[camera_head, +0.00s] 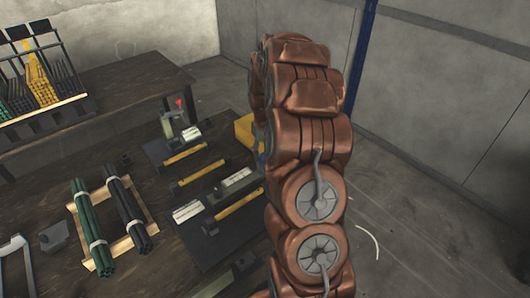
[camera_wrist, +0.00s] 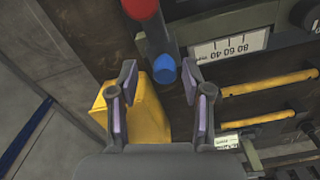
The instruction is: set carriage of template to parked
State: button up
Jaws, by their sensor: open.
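In the wrist view my gripper (camera_wrist: 160,85) is open and empty, with its two fingers apart. A blue round-ended part (camera_wrist: 165,69) shows just beyond the gap between the fingertips, below a red knob (camera_wrist: 141,8). To its right is a dark grey body with a white scale plate (camera_wrist: 228,48) marked 80, 60, 40. In the head view scale plates (camera_head: 236,179) and yellow bars (camera_head: 240,205) lie on the workbench left of my arm. I cannot tell which part is the template's carriage. My gripper is hidden behind my arm in the head view.
A yellow block (camera_wrist: 137,112) stands under the left finger, partly hidden. Yellow bars (camera_wrist: 268,83) lie at the right. In the head view green rods (camera_head: 90,225) and black rods (camera_head: 127,213) rest on a wooden rack. A red-topped press (camera_head: 180,112) stands behind. Floor at right is mostly clear.

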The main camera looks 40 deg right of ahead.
jog(key=shift+r, duration=0.1)
notch_tip(320, 180, up, 12)
dwell(0.5)
jog(key=shift+a, duration=0.1)
dwell(0.4)
